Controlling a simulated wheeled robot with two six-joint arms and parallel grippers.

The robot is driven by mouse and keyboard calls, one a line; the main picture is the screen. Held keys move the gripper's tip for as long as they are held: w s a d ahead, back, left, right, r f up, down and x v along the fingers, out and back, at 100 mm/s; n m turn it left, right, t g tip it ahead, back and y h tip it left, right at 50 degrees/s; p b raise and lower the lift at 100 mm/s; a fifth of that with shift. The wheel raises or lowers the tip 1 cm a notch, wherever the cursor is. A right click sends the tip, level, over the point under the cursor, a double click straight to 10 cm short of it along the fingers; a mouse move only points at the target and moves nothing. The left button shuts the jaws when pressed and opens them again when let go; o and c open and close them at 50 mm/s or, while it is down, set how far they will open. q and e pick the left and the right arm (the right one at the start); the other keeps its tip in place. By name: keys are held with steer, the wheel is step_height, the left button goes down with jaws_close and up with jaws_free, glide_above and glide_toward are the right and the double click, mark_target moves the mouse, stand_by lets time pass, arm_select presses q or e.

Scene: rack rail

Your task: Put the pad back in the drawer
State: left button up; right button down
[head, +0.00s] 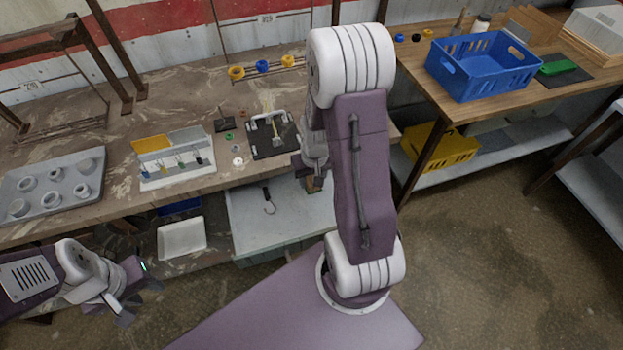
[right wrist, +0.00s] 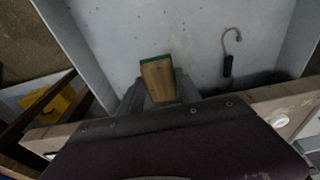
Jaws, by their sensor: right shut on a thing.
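The pad (right wrist: 158,80) is a wooden block with a green edge. My right gripper (right wrist: 160,92) is shut on it and holds it over the open drawer (right wrist: 120,40). In the head view the drawer (head: 245,235) is a pale grey tray pulled out below the bench top. There the pad (head: 313,184) shows only as a small brown patch at the drawer's right side, partly hidden by my right arm. I cannot tell whether the pad touches the drawer floor. My left gripper (head: 137,300) is open and empty at the lower left, away from the drawer.
A hook with a dark handle (head: 268,200) lies in the drawer, also in the right wrist view (right wrist: 228,62). The bench edge is close to my right gripper. A white tray (head: 182,238) stands left of the drawer. A blue crate (head: 480,75) stands on the right table.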

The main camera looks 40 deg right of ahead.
mark_target(311, 183)
steer(key=shift+w+d+f, duration=0.3)
steer(key=shift+w+f, duration=0.1)
steer(key=shift+w, duration=0.1)
steer(key=shift+w+d+f, duration=0.3)
steer(key=shift+w+f, duration=0.05)
steer(key=shift+w, duration=0.15)
step_height(311, 183, down, 4)
steer(key=shift+s+a+r+b, duration=0.1)
steer(key=shift+s+r+b, duration=0.1)
steer(key=shift+b, duration=0.3)
steer(key=shift+w+f, duration=0.15)
steer(key=shift+w, duration=0.05)
steer(key=shift+s, duration=0.1)
steer(key=shift+f, duration=0.2)
steer(key=c, duration=0.8)
jaws_free()
steer(key=shift+r, duration=0.1)
